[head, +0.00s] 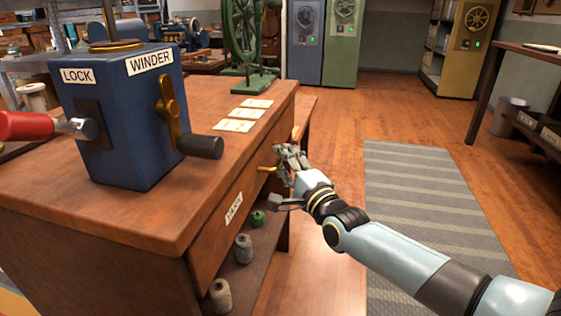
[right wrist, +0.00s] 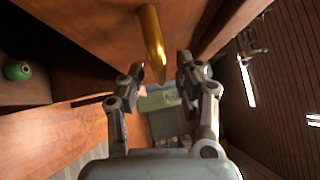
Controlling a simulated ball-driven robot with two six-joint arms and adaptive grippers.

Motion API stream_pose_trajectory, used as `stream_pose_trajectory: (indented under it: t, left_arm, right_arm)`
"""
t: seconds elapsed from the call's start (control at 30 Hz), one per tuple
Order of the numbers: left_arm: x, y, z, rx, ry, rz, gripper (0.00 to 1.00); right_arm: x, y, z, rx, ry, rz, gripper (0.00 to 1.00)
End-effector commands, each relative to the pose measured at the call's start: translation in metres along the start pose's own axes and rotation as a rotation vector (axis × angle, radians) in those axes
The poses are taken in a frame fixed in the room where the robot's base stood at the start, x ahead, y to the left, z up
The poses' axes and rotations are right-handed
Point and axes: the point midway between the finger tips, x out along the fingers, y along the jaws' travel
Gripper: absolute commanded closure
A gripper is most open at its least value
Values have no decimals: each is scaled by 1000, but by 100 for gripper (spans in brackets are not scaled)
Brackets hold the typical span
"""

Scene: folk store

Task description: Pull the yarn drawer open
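The yarn drawer (head: 211,240) is in the front of the wooden bench, below its top, and looks flush with it. A white label (head: 233,208) is on the drawer front. Its brass handle (head: 267,169) sticks out near the far end. My right gripper (head: 291,158) is at the handle, with its fingers apart. In the right wrist view the brass handle (right wrist: 152,40) reaches down between the open fingers of the right gripper (right wrist: 158,78), with a gap on either side. My left gripper is not in view.
A blue winder box (head: 125,125) with a red lock handle (head: 35,126) and a crank stands on the bench top (head: 215,165). Yarn spools, one of them green (head: 258,218), sit on a shelf below the drawer. Floor and a grey striped rug (head: 425,190) lie clear to the right.

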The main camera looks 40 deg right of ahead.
Motion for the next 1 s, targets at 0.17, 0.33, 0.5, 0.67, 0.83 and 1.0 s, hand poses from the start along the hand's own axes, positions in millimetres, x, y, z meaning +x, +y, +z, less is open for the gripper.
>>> stream_pose_trajectory:
  t: [0.17, 0.33, 0.5, 0.67, 0.83, 1.0]
  left_arm:
    - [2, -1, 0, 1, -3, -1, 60]
    - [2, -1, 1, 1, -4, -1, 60]
    - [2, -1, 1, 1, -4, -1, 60]
    - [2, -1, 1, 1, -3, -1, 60]
    - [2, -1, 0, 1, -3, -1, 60]
    - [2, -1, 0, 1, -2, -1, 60]
  right_arm:
    - [12, 1, 0, 0, 0, 1, 66]
    - [13, 0, 0, 0, 0, 2, 66]
    - [13, 0, 0, 0, 0, 2, 76]
    - [13, 0, 0, 0, 0, 2, 97]
    - [13, 1, 0, 0, 0, 3, 100]
    - [12, 2, 0, 1, 1, 5, 100]
